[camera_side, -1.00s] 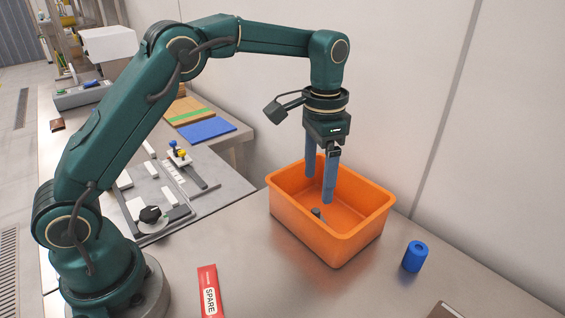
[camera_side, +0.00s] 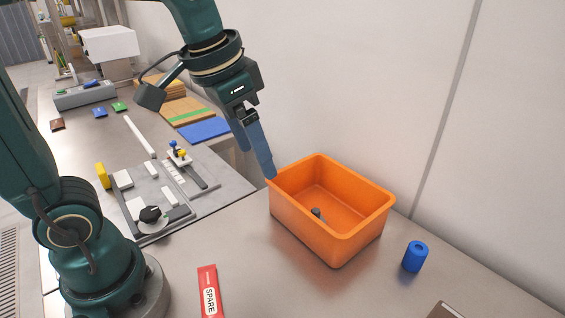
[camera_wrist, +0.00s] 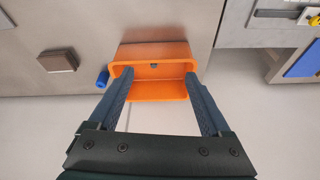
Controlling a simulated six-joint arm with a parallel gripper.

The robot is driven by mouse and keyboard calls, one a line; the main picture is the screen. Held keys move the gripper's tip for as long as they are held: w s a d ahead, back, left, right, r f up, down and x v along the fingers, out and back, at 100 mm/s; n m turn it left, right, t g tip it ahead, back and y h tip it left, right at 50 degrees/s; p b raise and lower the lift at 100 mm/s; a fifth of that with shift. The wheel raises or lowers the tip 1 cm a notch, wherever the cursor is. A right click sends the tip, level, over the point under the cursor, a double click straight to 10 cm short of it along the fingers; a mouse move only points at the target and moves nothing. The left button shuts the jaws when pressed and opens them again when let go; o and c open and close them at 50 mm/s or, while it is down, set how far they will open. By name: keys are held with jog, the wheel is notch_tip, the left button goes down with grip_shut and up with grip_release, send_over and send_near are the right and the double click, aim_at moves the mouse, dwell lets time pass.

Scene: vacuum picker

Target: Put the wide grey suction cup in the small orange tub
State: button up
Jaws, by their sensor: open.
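The small orange tub (camera_side: 330,242) stands on the metal table, and it also shows in the wrist view (camera_wrist: 158,92). A small dark grey piece (camera_side: 316,212), which looks like the suction cup, rests on the tub floor; in the wrist view it is a tiny dark spot (camera_wrist: 153,65). My gripper (camera_side: 262,172) is above and to the left of the tub in the side view, tilted, with its fingers apart and nothing between them. In the wrist view its blue fingers (camera_wrist: 157,78) spread to either side of the tub.
A blue cylinder (camera_side: 415,257) stands right of the tub. A red SPARE label (camera_side: 209,292) lies in front. A brown block (camera_wrist: 58,61) shows in the wrist view. A grey plate with fittings (camera_side: 190,190) lies to the left. The table front is mostly clear.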

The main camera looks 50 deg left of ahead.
jog(key=s+f+n+t, duration=0.1)
jog(key=s+f+t, duration=0.1)
jog(key=s+f, duration=0.2)
jog(key=s, duration=0.3)
jog(key=shift+s+a+n, duration=0.3)
jog(key=shift+s+a, duration=0.1)
dwell(0.7)
